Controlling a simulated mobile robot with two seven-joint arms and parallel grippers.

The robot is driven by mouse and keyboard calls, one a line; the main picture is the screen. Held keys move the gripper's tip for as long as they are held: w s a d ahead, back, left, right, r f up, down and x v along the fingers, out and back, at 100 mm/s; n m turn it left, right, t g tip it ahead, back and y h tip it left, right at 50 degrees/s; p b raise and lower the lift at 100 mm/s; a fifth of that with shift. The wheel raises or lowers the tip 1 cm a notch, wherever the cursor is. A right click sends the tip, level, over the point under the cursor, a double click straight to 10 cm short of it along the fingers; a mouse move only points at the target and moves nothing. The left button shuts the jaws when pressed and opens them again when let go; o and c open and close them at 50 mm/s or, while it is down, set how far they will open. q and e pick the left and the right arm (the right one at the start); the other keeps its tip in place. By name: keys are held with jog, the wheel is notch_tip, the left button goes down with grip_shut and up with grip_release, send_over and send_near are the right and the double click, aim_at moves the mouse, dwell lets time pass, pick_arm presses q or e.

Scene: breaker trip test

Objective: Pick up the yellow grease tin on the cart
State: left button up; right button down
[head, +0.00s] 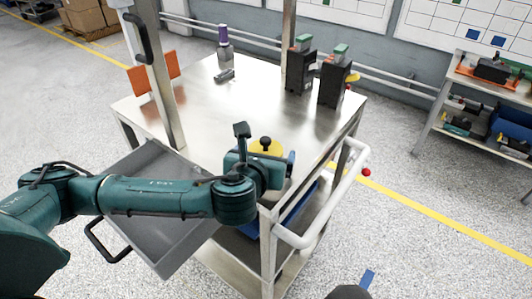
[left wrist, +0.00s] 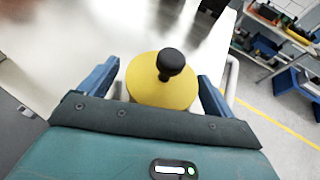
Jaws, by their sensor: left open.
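The yellow grease tin (head: 268,146) is at the near right corner of the metal cart (head: 215,105). It has a round yellow lid with a black knob, and its lower part is hidden behind my gripper in the head view. In the left wrist view the tin (left wrist: 160,85) lies between the two blue fingers. My left gripper (head: 268,160) is open at the tin, with one finger on each side; gaps show between the fingers and the lid. Whether either finger touches the tin's body cannot be told. My right gripper is not clearly seen in either view.
Two black breaker units (head: 334,80) stand at the cart's back right. A purple-capped bottle (head: 224,45) stands at the back, and an orange plate (head: 152,80) at the left. A grey drawer tray (head: 160,225) juts out in front. A white handle (head: 335,215) curves off the right side.

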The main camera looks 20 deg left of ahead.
pick_arm(q)
jog(key=shift+s+d, duration=0.1)
jog(key=shift+s, duration=0.05)
jog(key=shift+c, duration=0.7)
jog(key=shift+r, duration=0.1)
jog(key=c, duration=1.4)
